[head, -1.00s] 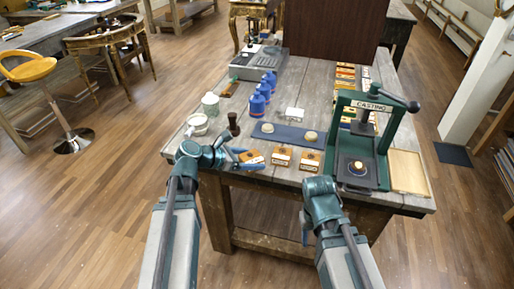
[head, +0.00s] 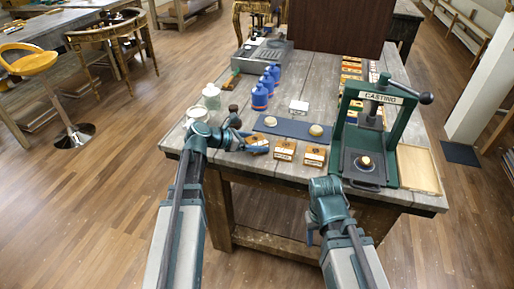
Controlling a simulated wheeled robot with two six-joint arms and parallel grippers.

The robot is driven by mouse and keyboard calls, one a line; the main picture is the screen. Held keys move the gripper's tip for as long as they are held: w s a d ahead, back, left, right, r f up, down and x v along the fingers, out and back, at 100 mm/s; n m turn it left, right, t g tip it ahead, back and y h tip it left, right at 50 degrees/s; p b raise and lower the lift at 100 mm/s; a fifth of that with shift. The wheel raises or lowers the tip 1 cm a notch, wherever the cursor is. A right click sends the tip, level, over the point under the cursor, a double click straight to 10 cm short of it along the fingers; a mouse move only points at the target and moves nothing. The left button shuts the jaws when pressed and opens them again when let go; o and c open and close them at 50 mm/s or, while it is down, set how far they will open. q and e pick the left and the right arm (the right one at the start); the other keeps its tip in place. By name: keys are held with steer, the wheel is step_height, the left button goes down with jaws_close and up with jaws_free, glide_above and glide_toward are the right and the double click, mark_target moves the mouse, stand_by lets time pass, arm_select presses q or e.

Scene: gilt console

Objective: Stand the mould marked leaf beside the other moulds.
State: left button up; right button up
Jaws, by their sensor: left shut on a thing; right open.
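My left gripper (head: 254,147) is shut on an orange-brown block mould (head: 260,140) at the table's front edge; its blue fingers cover part of the mould. Two similar moulds, one in the middle (head: 285,150) and one at right (head: 314,156), stand in a row to the right of the held one. Dark marks show on their faces, but they are too small to read, and the held mould's mark is partly hidden. I cannot tell whether the held mould touches the table. My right gripper (head: 311,236) is low in front of the table, away from the moulds; its fingers are barely visible.
A green casting press (head: 370,130) stands to the right, with a wooden tray (head: 418,168) beside it. A dark blue mat (head: 290,127) with two round pale pieces lies behind the moulds. Blue bottles (head: 260,97), a dark stamp-like piece and pale jars stand behind and left.

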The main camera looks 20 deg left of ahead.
arm_select(q)
steer(key=shift+f, duration=0.15)
steer(key=o, duration=1.2)
